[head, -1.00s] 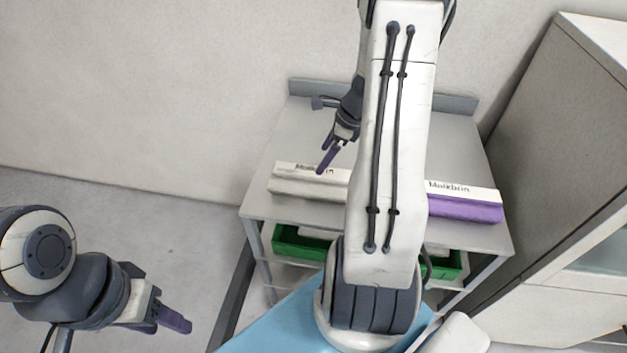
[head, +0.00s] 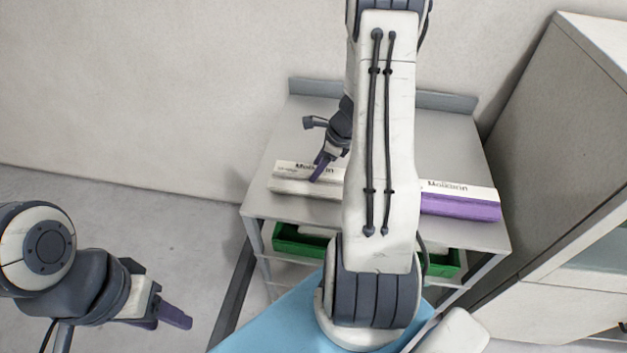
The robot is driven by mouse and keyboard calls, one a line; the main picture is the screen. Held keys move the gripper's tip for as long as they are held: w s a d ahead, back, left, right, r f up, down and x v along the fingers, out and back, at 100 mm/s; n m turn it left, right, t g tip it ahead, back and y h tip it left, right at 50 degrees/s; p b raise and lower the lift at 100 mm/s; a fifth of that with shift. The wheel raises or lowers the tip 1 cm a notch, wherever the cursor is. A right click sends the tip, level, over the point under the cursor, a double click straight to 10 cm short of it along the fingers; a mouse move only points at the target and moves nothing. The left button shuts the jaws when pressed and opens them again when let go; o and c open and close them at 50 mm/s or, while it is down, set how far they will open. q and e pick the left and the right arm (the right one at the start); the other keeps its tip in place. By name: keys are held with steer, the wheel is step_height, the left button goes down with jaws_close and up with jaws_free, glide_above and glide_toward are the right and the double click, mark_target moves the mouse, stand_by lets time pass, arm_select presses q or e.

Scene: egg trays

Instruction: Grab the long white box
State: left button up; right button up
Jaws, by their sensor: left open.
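The long white box (head: 300,187) with dark lettering lies on the left half of the grey shelf top; its right end is hidden behind my right arm. My left gripper (head: 176,319) is open and empty, off to the lower left, well away from the shelf.
A purple and white box (head: 465,207) lies on the right of the grey shelf (head: 300,130). Green bins (head: 288,239) sit on the level below. A grey cabinet (head: 545,150) stands close on the right. A wall is behind the shelf.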

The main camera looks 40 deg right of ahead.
jaws_close()
steer(key=shift+r, duration=0.15)
